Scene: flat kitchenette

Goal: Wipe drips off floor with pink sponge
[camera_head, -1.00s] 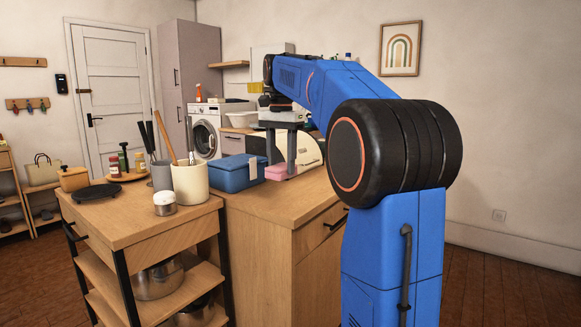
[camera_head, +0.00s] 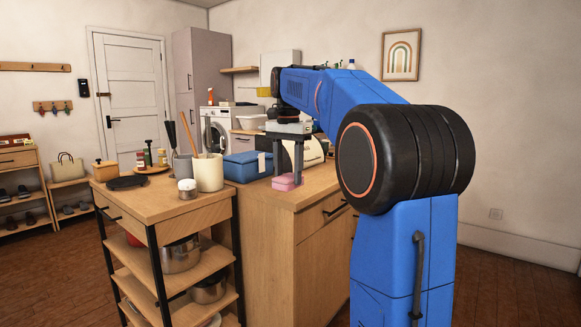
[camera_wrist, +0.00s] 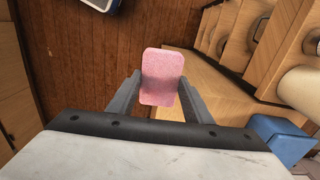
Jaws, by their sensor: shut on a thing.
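The pink sponge (camera_head: 286,182) is held between the two fingers of my gripper (camera_head: 287,172), over the front-left part of the wooden counter (camera_head: 312,194). The wrist view also shows the sponge (camera_wrist: 162,77) upright between the fingertips of my gripper (camera_wrist: 156,90), which press on its sides. The wooden floor (camera_wrist: 95,65) lies below it in the wrist view. I cannot make out any drips on the floor in these frames.
A trolley (camera_head: 165,208) with a utensil pot (camera_head: 208,174), a black pan and steel pots stands left of the counter. A blue box (camera_head: 243,167) sits on the counter behind the sponge. Open floor lies left.

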